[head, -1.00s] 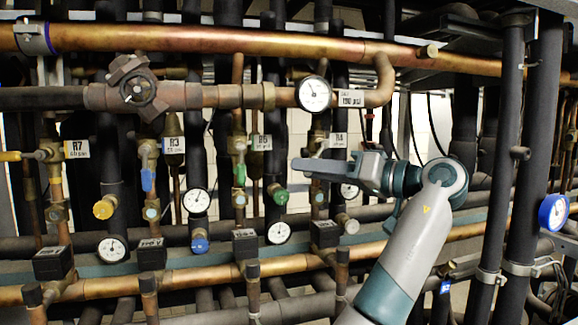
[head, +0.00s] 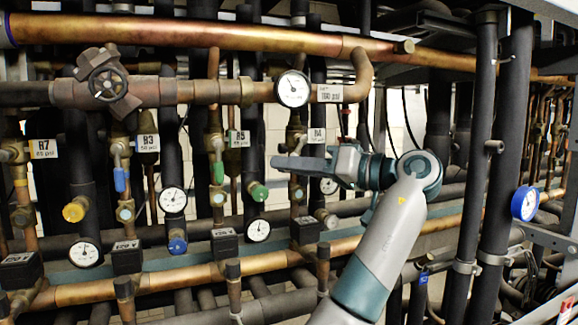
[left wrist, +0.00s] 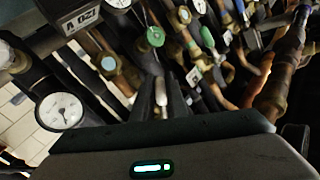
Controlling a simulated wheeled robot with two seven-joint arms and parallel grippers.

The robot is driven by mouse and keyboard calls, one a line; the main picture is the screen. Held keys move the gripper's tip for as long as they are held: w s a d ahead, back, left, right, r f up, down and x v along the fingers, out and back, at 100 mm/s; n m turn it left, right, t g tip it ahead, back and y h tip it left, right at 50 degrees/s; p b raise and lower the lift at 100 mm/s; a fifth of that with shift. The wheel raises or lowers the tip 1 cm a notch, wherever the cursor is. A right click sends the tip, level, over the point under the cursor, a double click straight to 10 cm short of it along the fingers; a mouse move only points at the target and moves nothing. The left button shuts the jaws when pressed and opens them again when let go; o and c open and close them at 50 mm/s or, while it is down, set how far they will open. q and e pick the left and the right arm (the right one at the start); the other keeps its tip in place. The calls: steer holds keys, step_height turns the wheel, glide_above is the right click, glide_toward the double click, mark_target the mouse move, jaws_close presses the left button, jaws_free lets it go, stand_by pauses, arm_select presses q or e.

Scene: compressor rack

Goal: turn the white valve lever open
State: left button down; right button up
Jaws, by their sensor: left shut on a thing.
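The white valve lever (left wrist: 161,92) shows in the left wrist view as a short pale handle between the two dark fingers of my left gripper (left wrist: 160,103). The gripper is shut on it. In the head view my left gripper (head: 288,163) is level in front of the pipe with the R4 tag (head: 317,135). There its fingers hide the lever, so I cannot tell the lever's angle. The brass valve body (head: 295,135) shows just above the fingers. My right gripper is in neither view.
A green lever (head: 218,172) and a blue lever (head: 121,178) hang on pipes to the left. A green knob (head: 258,192) is close to the fingertips. A gauge (head: 293,88) is above the gripper. Thick black vertical pipes (head: 480,140) stand right of my arm.

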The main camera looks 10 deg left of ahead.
arm_select(q)
steer(key=shift+w+d+f+n+h, duration=0.1)
steer(key=shift+w+d+n+h, duration=0.1)
steer(key=shift+n+h, duration=0.25)
steer(key=shift+w+d+n+g+h, duration=0.15)
steer(key=shift+n+g+h, duration=0.15)
steer(key=shift+n, duration=0.15)
steer(key=p, duration=0.3)
steer(key=n+h+p, duration=0.1)
steer(key=p, duration=0.3)
steer(key=shift+w+d+f, duration=0.2)
steer(key=shift+d+f, duration=0.1)
steer(key=shift+d, duration=0.05)
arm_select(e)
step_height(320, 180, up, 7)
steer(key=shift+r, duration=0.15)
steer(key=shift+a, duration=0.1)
arm_select(q)
steer(key=c, duration=1.8)
jaws_free()
steer(key=shift+o, duration=0.2)
steer(key=shift+s+a+r, duration=0.1)
steer(key=shift+s, duration=0.1)
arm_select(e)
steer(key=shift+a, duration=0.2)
arm_select(q)
steer(key=shift+w, duration=0.1)
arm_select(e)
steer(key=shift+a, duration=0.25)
